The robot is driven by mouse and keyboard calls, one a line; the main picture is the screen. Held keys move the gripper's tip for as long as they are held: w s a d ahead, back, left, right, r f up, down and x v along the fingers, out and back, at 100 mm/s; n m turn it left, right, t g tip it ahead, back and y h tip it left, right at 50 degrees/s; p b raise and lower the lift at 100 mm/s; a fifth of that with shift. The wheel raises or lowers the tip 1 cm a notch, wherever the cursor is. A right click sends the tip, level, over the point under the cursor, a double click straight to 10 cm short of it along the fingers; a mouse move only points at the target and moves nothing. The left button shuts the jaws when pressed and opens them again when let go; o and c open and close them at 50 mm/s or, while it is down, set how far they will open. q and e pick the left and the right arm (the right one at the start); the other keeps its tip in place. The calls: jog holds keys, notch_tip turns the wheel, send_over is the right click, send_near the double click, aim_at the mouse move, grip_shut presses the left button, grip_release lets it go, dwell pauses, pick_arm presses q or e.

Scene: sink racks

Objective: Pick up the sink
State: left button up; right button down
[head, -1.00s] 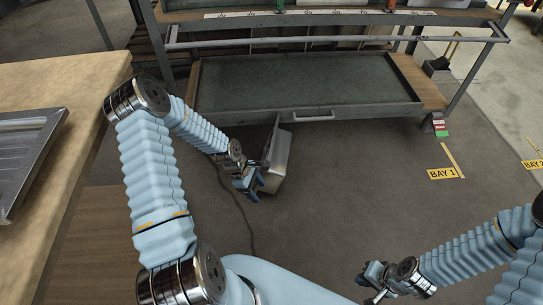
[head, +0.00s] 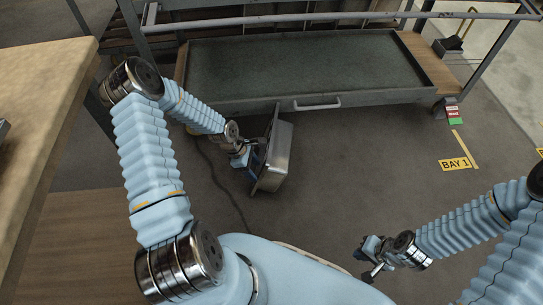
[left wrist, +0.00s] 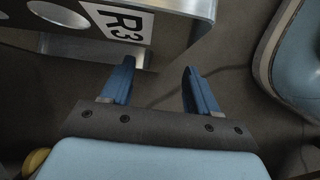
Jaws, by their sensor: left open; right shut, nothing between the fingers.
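A grey metal sink (head: 279,150) stands tilted on its edge, below and in front of the drawer of the rack. In the left wrist view its metal side (left wrist: 180,12) fills the top left, with a round hole and a white "R3" label (left wrist: 118,22). My left gripper (head: 250,160) is just left of the sink. Its two blue fingers (left wrist: 158,85) are spread with only floor between them; the left fingertip is close to the sink's lower edge, and I cannot tell if they touch. My right gripper (head: 368,262) is shut and empty at the lower right, away from the sink.
The rack's wide drawer (head: 318,105) with a handle is behind the sink. A wooden worktop (head: 45,90) is at the left, with a sliver of a metal item (head: 3,130) at its edge. The floor (head: 370,165) right of the sink is clear, up to a yellow "BAY 1" sign (head: 454,164).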

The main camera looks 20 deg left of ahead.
aim_at(259, 176)
pick_arm(q)
jog(key=b+x, duration=0.4)
jog(key=x, duration=0.2)
jog(key=shift+d+f, duration=0.25)
jog(key=shift+d, duration=0.05)
jog(key=shift+r, duration=0.1)
grip_shut()
